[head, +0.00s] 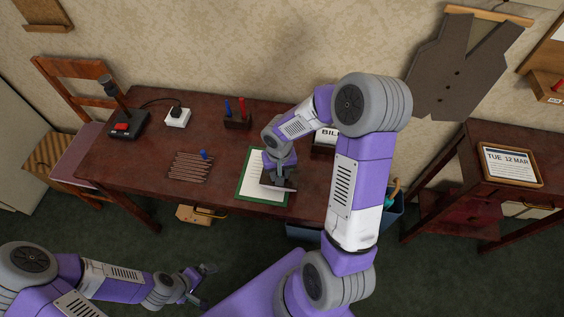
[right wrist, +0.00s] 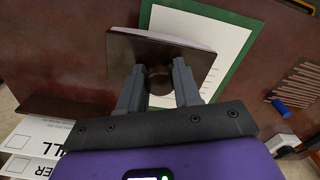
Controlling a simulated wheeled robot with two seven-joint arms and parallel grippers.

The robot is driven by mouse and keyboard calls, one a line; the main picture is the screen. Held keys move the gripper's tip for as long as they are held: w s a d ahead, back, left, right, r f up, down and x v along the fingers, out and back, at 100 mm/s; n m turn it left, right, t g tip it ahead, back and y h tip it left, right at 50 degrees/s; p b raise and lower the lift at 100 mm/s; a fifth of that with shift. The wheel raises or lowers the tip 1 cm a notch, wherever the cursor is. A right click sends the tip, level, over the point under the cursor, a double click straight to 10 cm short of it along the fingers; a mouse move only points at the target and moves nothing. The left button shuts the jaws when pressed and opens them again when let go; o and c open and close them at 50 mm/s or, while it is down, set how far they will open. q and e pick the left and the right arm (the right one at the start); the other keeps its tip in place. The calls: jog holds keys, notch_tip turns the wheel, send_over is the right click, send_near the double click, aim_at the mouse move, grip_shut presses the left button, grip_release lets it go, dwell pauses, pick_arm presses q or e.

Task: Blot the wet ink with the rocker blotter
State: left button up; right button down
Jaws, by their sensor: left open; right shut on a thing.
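My right gripper (head: 281,172) is shut on the knob of the rocker blotter (right wrist: 130,48), a dark brown plate with a pale underside. The blotter also shows in the head view (head: 287,188), over the lower right of the white sheet (head: 254,180). The sheet lies on a green-bordered pad (head: 241,195) on the desk and shows faint lines in the right wrist view (right wrist: 215,38). The blotter looks tilted; I cannot tell whether it touches the sheet. No wet ink can be made out; the blotter and arm hide part of the sheet. My left gripper (head: 206,286) is open and empty, away from the desk.
On the dark red desk (head: 140,170) are several thin brown sticks (head: 190,167), a pen stand (head: 237,123), a white socket block (head: 177,118) and a black device with a red switch (head: 128,124). A box marked BILL (head: 325,137) stands right of the pad, partly behind my arm.

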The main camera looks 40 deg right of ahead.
jog(key=shift+r+p, duration=0.5)
jog(key=shift+r, duration=0.35)
jog(key=shift+r+p, duration=1.4)
jog(key=shift+r, duration=0.55)
